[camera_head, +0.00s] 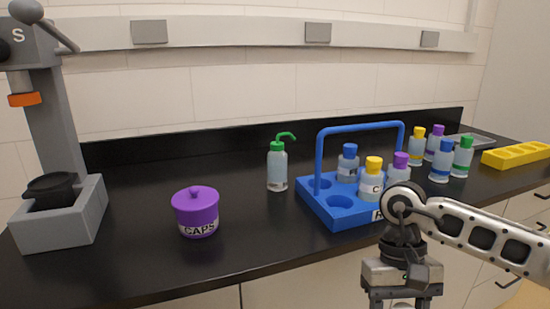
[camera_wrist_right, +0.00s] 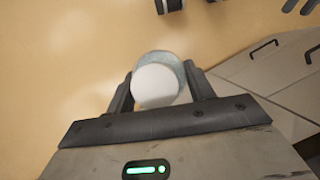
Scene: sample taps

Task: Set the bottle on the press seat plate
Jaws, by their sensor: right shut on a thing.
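My right gripper (camera_head: 398,300) is at the bottom of the head view, in front of the counter, its fingertips cut off by the frame. In the right wrist view the gripper (camera_wrist_right: 160,88) is shut on a bottle (camera_wrist_right: 157,84), seen end-on with a white round top and a pale blue-grey edge. The held bottle is not visible in the head view. The press (camera_head: 48,130) stands at the far left, grey with an orange ring. A black round piece (camera_head: 52,187) sits in its grey base (camera_head: 62,228); I cannot make out the seat plate clearly. My left gripper is not in view.
A purple caps jar (camera_head: 196,212) and a green-topped squeeze bottle (camera_head: 277,166) stand between the press and the blue carrier (camera_head: 350,214), which holds several capped bottles. More bottles (camera_head: 441,162) and a yellow rack (camera_head: 516,155) are at right. The counter's front left is clear.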

